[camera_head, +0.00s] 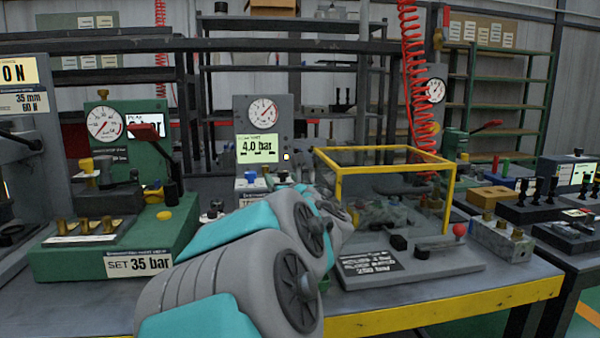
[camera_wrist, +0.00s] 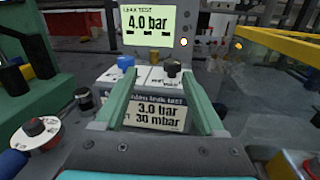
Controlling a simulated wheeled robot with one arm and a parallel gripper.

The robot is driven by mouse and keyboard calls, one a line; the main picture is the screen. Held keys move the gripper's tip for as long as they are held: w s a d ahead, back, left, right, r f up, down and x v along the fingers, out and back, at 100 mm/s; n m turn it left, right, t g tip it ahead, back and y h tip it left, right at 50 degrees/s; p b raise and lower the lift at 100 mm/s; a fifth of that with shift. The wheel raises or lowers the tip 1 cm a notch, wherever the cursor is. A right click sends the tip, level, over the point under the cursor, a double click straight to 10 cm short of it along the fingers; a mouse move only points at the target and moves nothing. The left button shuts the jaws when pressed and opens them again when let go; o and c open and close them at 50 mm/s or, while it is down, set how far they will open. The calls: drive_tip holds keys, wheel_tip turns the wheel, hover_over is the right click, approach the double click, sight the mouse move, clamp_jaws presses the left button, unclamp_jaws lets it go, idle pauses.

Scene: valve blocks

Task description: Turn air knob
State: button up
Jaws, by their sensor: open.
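The leak test unit has a gauge (camera_head: 262,110) and a green display (camera_head: 257,148) reading 4.0 bar. On its top are a blue knob (camera_wrist: 125,65) and a black knob (camera_wrist: 172,67); their small labels are too blurred to tell which one is the air knob. In the head view the blue knob (camera_head: 250,176) and black knob (camera_head: 283,176) show beyond my arm. My gripper (camera_wrist: 160,80) is open and empty. Its two green fingers point at the unit, the left tip near the blue knob, the right tip just right of the black knob. Contact cannot be told.
A yellow-framed clear box (camera_head: 385,152) stands close on the right. A green press (camera_head: 110,250) marked 35 bar is on the left. My arm hides the bench's middle.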

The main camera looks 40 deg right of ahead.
sight(284, 173)
drive_tip(key=shift+w+d+f+p, duration=0.2)
drive_tip(key=shift+w+d+p, duration=0.1)
drive_tip(key=shift+w+d, duration=1.15)
drive_tip(key=shift+w+d+f+p, duration=0.15)
drive_tip(key=shift+w+d+p, duration=0.1)
drive_tip(key=shift+w+d, duration=1.15)
drive_tip(key=shift+w+a, duration=0.15)
drive_tip(key=shift+a, duration=0.05)
drive_tip(key=shift+c, duration=0.2)
clamp_jaws()
